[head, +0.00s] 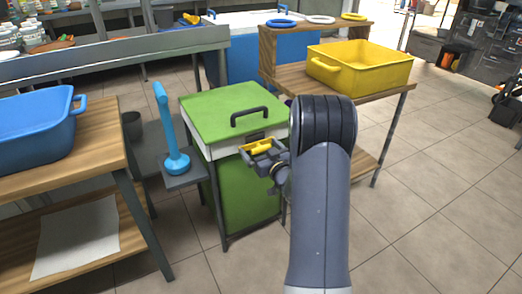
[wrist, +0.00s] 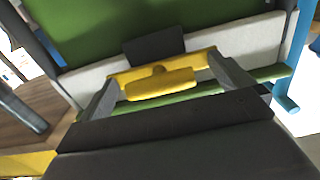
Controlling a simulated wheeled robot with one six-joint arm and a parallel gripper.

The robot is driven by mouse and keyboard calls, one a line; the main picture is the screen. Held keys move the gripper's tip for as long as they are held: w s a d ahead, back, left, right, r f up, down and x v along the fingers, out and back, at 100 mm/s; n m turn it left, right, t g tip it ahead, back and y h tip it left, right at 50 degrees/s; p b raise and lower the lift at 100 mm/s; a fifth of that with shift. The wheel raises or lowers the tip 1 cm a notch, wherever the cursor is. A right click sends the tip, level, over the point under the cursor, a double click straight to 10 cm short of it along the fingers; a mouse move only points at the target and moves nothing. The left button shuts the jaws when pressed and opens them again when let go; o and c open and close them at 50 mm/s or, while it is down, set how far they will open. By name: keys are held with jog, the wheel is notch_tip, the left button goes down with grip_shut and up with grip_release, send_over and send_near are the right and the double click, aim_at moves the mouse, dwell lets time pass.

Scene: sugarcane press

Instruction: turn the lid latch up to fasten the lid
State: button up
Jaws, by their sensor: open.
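The green press box (head: 238,190) stands in the middle of the head view. Its green lid (head: 225,105) lies closed on top, with a dark handle (head: 249,116). The yellow lid latch (head: 257,148) is on the front, just below the lid's edge. In the wrist view the yellow latch (wrist: 160,84) lies crosswise below a dark block (wrist: 154,46) on the pale rim. My gripper (head: 264,156) is open at the latch. In the wrist view its fingers (wrist: 168,92) stand at either side of the latch. I cannot tell whether they touch it.
A wooden table with a blue tub (head: 38,128) stands at the left. A blue plunger-like tool (head: 172,135) stands on a small shelf beside the box. A yellow tub (head: 360,68) sits on a wooden table behind right. The tiled floor at right is clear.

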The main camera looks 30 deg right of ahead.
jog(key=c, duration=0.9)
jog(key=shift+m, duration=0.3)
jog(key=m+p, duration=0.1)
jog(key=m, duration=0.2)
jog(key=m+p, duration=0.1)
jog(key=m, duration=0.4)
jog(key=shift+p, duration=0.3)
jog(key=m+p, duration=0.2)
jog(key=m, duration=0.3)
jog(key=shift+m+p, duration=0.55)
jog(key=shift+m, duration=1.55)
